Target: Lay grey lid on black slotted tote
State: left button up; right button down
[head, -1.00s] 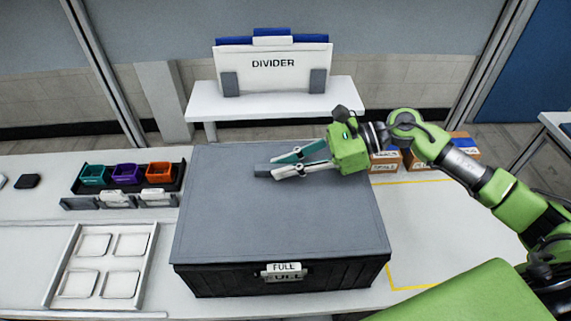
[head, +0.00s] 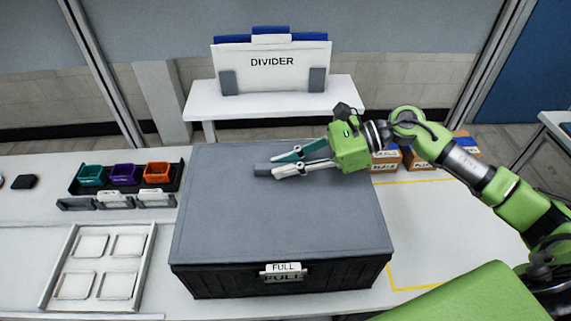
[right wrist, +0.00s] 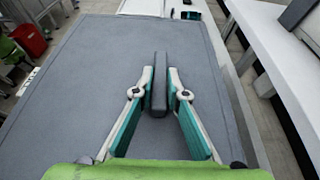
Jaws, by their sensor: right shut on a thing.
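The grey lid (head: 270,215) lies flat over the top of the black slotted tote (head: 230,283) in the head view, covering its opening. Its edges look in line with the tote walls. My right gripper (head: 268,165) reaches in from the right and is shut on the lid's grey bar handle (head: 262,169). In the right wrist view the fingers (right wrist: 160,90) stand on both sides of the upright handle (right wrist: 159,85), with the lid surface (right wrist: 80,85) around it. The inside of the tote is hidden. My left gripper is not in view.
A white FULL tag (head: 283,268) is on the tote's front. Left are a rack with coloured bins (head: 124,174) and a white tray (head: 60,262). Behind stands a DIVIDER holder (head: 272,65). Cardboard boxes (head: 420,160) stand behind the right arm.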

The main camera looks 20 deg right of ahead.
jog(key=shift+r+b, duration=0.1)
jog(key=shift+b, duration=0.3)
dwell(0.6)
jog(key=shift+f+b, duration=0.75)
jog(key=shift+b, duration=0.25)
dwell(0.5)
jog(key=c, duration=1.9)
grip_release()
jog(key=shift+f, duration=0.1)
notch_tip(320, 180, up, 4)
send_over(337, 170)
jog(key=shift+w+a, duration=0.1)
jog(key=shift+a, duration=0.3)
jog(key=shift+d+r, duration=0.35)
jog(key=shift+r, duration=0.05)
